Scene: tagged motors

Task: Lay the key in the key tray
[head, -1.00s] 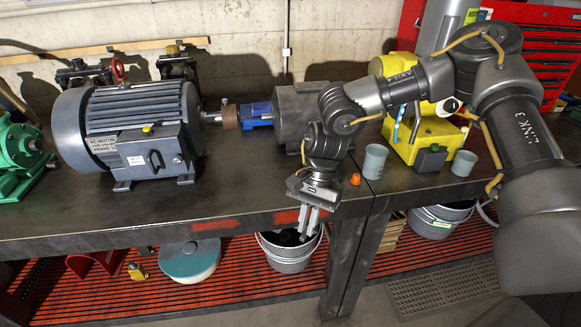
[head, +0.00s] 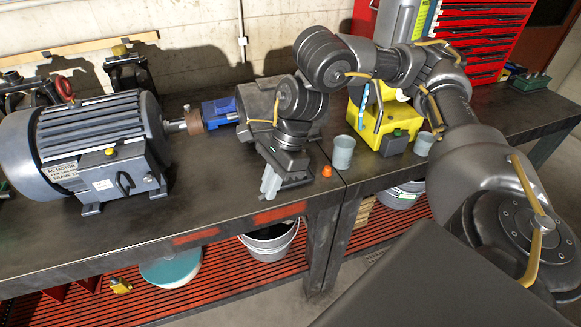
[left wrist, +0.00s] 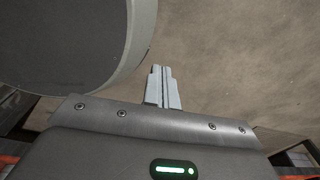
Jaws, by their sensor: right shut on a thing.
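My right gripper (head: 268,192) shows in the head view over the front part of the bench, between the large motor and the orange cap. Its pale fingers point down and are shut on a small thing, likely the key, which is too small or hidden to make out. I cannot pick out the key tray in either view. My left gripper (left wrist: 163,86) shows in the left wrist view with its fingers together and nothing visible between them.
A large grey motor (head: 100,140) with a white tag stands at left on the bench (head: 190,228). Two grey cups (head: 343,153) (head: 424,144), an orange cap (head: 327,171) and a yellow box (head: 395,142) stand at right. A bucket (head: 268,245) sits below on the red slatted shelf.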

